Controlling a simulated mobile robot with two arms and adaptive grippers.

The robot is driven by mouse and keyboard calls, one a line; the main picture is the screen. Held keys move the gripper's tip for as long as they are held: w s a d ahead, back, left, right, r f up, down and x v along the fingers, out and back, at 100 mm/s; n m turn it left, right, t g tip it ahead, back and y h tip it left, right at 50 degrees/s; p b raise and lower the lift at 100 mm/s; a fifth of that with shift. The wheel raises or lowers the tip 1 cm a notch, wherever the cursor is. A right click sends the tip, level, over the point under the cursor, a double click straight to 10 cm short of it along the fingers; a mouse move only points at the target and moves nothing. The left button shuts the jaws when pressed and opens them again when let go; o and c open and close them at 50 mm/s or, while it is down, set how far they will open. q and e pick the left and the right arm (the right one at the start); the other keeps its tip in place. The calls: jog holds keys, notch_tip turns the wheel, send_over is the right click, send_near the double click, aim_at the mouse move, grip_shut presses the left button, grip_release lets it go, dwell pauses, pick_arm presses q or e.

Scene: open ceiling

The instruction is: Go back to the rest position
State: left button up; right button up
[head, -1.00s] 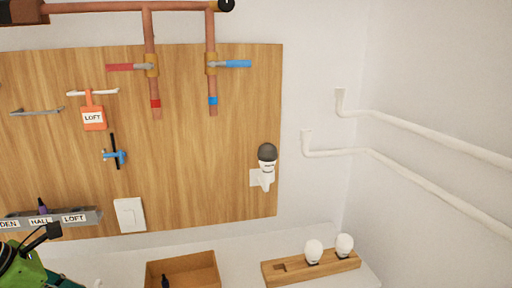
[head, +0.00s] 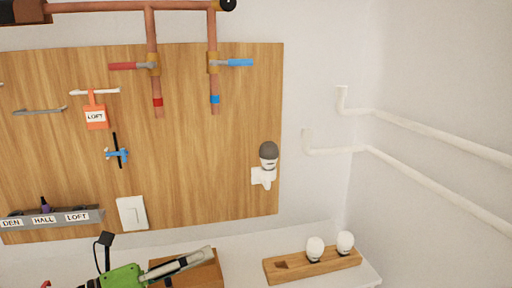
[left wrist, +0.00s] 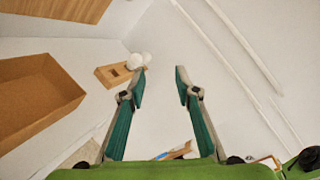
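My left gripper (head: 207,252) enters from the bottom left of the head view, in front of the wooden box. Its green body and grey fingers point right. In the left wrist view the left gripper (left wrist: 160,76) has its two teal-padded fingers spread apart with nothing between them. My right gripper does not show as such in either view.
An open wooden box (head: 208,272) stands on the white shelf, partly hidden by my left gripper. A wooden block (head: 290,268) with two white bulbs stands to its right. Behind is a wooden board (head: 200,150) with pipes, valves, a switch, a lamp and a labelled rack (head: 60,216).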

pick_arm(q)
jog(key=w+a+f+n+t+y, duration=0.15)
jog(key=n+t+y, duration=0.25)
jog(key=n, duration=0.5)
jog(key=w+a+r+n+t+y, duration=0.1)
jog(key=w+a+n+t+y, duration=0.2)
jog(key=n, duration=0.5)
jog(key=s+a+f+n+g+y, duration=0.2)
jog(key=s+a+f+n+y, duration=0.2)
jog(key=f+n, duration=0.3)
jog(key=s+a+f+n+g+y, duration=0.25)
jog(key=f+n+y, duration=0.2)
jog(key=f, duration=0.45)
jog(key=s+d+f+n+g+h, duration=0.1)
jog(key=s+d+f+n+g, duration=0.3)
jog(key=s+f, duration=0.6)
jog(key=s+a+f+n+g+h, duration=0.1)
jog(key=s+f+n+g, duration=0.35)
jog(key=s, duration=0.85)
notch_tip(320, 180, down, 27)
jog(key=s+m+g, duration=0.2)
jog(key=s+a+f+g, duration=0.1)
jog(key=s+a+f, duration=0.2)
jog(key=s+f, duration=1.3)
jog(key=shift+s+y, duration=0.35)
